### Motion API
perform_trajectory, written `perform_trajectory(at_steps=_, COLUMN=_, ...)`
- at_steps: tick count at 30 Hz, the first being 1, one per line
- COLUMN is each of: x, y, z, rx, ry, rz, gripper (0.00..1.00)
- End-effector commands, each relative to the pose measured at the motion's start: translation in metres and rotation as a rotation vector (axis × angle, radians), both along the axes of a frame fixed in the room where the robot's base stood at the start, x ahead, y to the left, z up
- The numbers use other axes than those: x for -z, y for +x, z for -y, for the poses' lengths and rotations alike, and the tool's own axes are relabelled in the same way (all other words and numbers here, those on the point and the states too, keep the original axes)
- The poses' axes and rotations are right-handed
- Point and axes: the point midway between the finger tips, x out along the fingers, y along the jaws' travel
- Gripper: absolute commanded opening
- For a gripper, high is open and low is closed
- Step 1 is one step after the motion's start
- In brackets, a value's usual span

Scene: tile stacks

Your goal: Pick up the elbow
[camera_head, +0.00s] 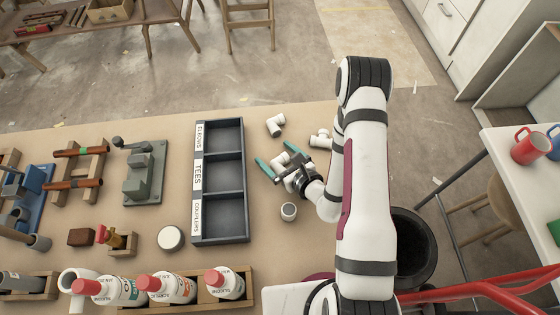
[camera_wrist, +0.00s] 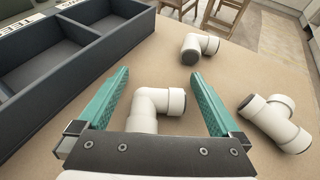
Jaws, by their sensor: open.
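In the wrist view a white elbow (camera_wrist: 155,104) lies on the bench between the spread teal fingers of my gripper (camera_wrist: 160,74). The gripper's own body hides the elbow's near end. In the head view my open gripper (camera_head: 277,157) is low over this elbow (camera_head: 280,159), right of the tray. A second white elbow (camera_head: 276,124) lies farther back; it also shows beyond the fingertips in the wrist view (camera_wrist: 199,48). I cannot tell whether the fingers touch the near elbow.
A white tee (camera_head: 321,138) lies right of my gripper. A white coupler (camera_head: 288,212) stands nearer the front. The dark tray (camera_head: 220,240) has compartments labelled elbows, tees and couplers, and they look empty. Bottles (camera_head: 178,289) stand in a front rack.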

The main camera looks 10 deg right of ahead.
Motion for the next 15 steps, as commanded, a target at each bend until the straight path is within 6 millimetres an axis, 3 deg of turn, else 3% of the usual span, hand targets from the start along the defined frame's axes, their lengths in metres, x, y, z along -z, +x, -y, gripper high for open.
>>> perform_trajectory(at_steps=7, x=0.0006, y=0.0018, z=-0.0011, rx=0.000, ry=0.000, rz=0.001, gripper=0.98)
perform_trajectory(at_steps=15, x=0.0004, y=0.0017, z=-0.0011, rx=-0.001, ry=0.001, rz=0.001, gripper=0.50)
